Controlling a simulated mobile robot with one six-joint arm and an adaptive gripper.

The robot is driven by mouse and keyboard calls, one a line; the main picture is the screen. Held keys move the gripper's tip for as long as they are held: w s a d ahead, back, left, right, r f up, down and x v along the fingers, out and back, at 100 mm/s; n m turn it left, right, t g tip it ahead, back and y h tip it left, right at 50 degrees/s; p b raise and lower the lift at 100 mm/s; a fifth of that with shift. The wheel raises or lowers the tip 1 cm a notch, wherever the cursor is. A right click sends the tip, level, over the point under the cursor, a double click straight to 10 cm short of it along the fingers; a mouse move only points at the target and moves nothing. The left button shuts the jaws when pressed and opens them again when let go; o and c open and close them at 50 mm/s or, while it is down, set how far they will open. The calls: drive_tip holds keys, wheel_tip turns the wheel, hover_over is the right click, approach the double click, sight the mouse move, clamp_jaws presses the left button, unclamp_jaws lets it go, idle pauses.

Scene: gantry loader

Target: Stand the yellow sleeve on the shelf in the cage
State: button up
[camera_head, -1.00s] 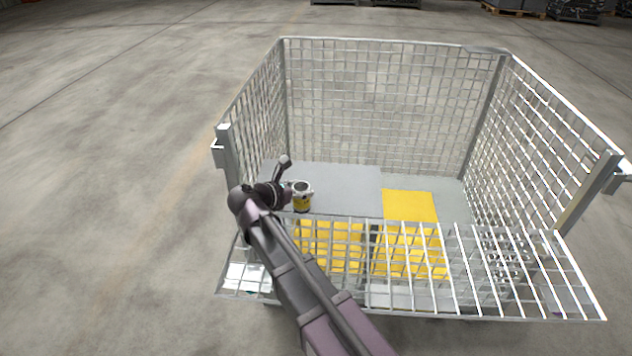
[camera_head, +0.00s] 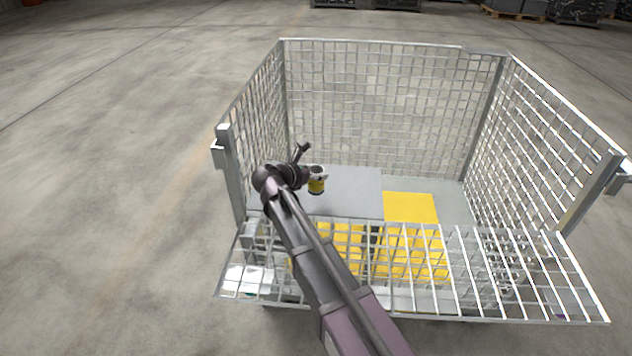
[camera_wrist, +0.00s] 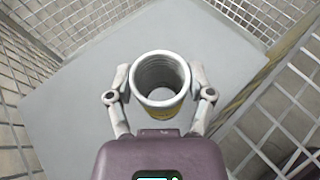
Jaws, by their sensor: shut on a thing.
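The yellow sleeve (camera_head: 316,184) is a short hollow cylinder with a pale rim and a yellow band. It is upright in my gripper (camera_head: 312,177), inside the left part of the wire cage (camera_head: 235,180). In the wrist view the two fingers of my gripper (camera_wrist: 160,90) press on either side of the sleeve (camera_wrist: 160,108), and I look down into its open top. Below it is the flat grey shelf (camera_head: 350,190). I cannot tell whether the sleeve's base touches the shelf.
The cage's mesh walls stand at the left, back and right. Its front mesh panel (camera_head: 520,270) is folded down, and my arm reaches over it. A yellow square (camera_head: 410,207) lies right of the shelf. The shelf's right part is clear.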

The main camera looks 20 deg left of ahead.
sight(310, 182)
drive_tip(key=shift+f, duration=0.1)
drive_tip(key=shift+f+b, duration=1.65)
drive_tip(key=shift+b, duration=0.1)
drive_tip(key=shift+f, duration=0.2)
drive_tip(key=o, duration=1.3)
drive_tip(key=shift+r, duration=0.1)
drive_tip(key=shift+r, duration=0.2)
drive_tip(key=p+v, duration=0.4)
drive_tip(key=v, duration=0.8)
drive_tip(key=shift+p, duration=0.3)
